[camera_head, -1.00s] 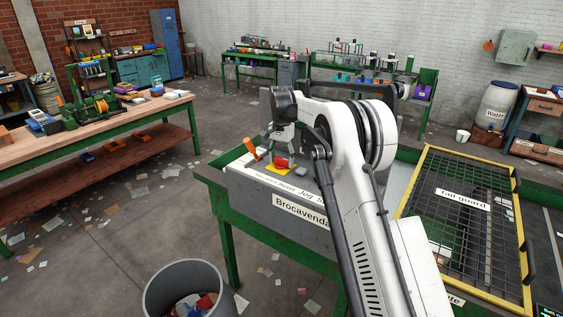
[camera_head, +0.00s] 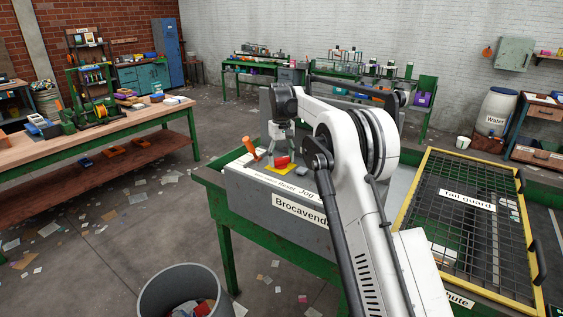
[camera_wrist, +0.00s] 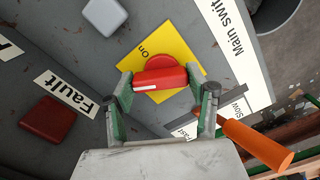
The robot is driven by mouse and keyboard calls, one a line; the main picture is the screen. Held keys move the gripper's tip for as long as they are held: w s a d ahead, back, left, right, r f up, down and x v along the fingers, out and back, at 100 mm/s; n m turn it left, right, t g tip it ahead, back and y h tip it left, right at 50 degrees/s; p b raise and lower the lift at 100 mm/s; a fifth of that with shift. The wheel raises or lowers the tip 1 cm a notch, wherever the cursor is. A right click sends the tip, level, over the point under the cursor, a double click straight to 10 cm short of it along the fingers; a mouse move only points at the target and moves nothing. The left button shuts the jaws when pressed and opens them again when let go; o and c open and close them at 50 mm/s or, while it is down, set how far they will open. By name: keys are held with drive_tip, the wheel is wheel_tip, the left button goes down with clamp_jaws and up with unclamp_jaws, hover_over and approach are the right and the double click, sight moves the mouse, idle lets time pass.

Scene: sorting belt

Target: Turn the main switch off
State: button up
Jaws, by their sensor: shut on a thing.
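The main switch is a red handle (camera_wrist: 160,80) on a yellow plate (camera_wrist: 182,52) in the wrist view. An "On" label is on the plate, and the "Main switch" label (camera_wrist: 232,38) lies beside it. A white line runs along the handle, roughly crosswise in the picture. My gripper (camera_wrist: 164,88) is shut on the handle, one finger at each end. In the head view my gripper (camera_head: 281,146) points down at the red handle (camera_head: 281,161) on the grey console (camera_head: 250,190). Any "Off" mark is hidden or out of view.
An orange-handled lever (camera_wrist: 256,143) marked Fast and Slow stands close to my gripper's right finger. A dark red button (camera_wrist: 47,119) by the Fault label and a pale grey button (camera_wrist: 103,17) are on the panel. A bin (camera_head: 184,288) stands in front of the console.

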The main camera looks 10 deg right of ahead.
drive_tip(key=n+b, duration=0.1)
drive_tip(key=n, duration=0.4)
drive_tip(key=shift+n, duration=0.4)
drive_tip(key=shift+w, duration=0.1)
idle(0.3)
drive_tip(key=o, duration=1.1)
drive_tip(key=shift+o, duration=0.2)
wheel_tip(320, 180, up, 12)
